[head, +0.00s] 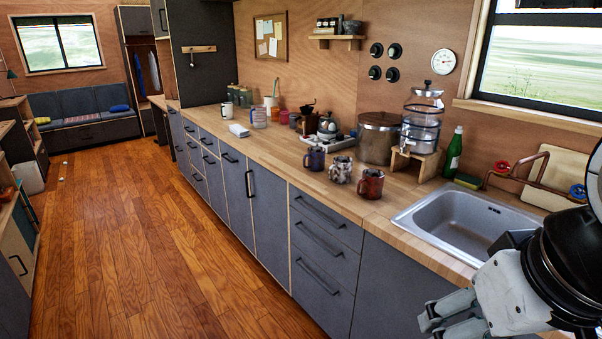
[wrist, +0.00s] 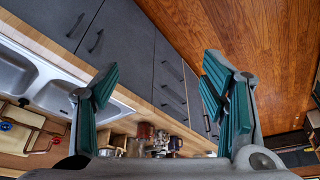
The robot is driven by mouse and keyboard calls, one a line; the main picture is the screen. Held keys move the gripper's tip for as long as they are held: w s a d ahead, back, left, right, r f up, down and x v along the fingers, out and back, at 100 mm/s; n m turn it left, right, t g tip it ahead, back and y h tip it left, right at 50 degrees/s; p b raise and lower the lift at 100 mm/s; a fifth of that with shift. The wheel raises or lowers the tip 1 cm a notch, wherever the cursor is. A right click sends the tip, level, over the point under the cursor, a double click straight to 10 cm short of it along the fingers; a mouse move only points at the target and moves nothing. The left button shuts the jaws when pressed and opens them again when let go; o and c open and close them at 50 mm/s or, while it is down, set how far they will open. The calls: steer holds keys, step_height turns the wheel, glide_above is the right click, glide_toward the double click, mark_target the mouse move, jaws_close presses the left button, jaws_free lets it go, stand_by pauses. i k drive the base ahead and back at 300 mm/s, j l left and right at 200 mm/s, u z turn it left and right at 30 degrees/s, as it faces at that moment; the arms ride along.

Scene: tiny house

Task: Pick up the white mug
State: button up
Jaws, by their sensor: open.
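A white mug (head: 227,110) stands upright at the far end of the wooden counter, in the head view. A mottled white-and-brown mug (head: 341,170) stands nearer, between a purple-blue mug (head: 315,159) and a red-brown mug (head: 370,184). My gripper (head: 440,322) is at the lower right of the head view, in front of the counter near the sink and well short of the mugs. In the wrist view my gripper (wrist: 158,88) is open and empty, its green-padded fingers wide apart. The mottled mug (wrist: 160,142) also shows small there. I cannot make out the far white mug in the wrist view.
A sink (head: 465,222) lies right of the near mugs. A large pot (head: 379,138), a glass dispenser (head: 422,125) and a green bottle (head: 454,150) stand behind. Smaller cups and jars line the counter further back. The wooden floor (head: 150,235) left of the drawers is clear.

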mark_target(342, 166)
steer(key=i+j+z, duration=0.3)
steer(key=i+j, duration=0.3)
steer(key=i+j+z, duration=0.15)
steer(key=i+j, duration=0.2)
steer(key=i+j+z, duration=0.15)
steer(key=i+j, duration=0.15)
steer(key=i+j+z, duration=0.15)
steer(key=j, duration=0.35)
steer(key=i+j+z, duration=0.1)
steer(key=i+j, duration=0.25)
steer(key=i+j+z, duration=0.15)
steer(key=j, duration=0.4)
steer(key=i, duration=0.1)
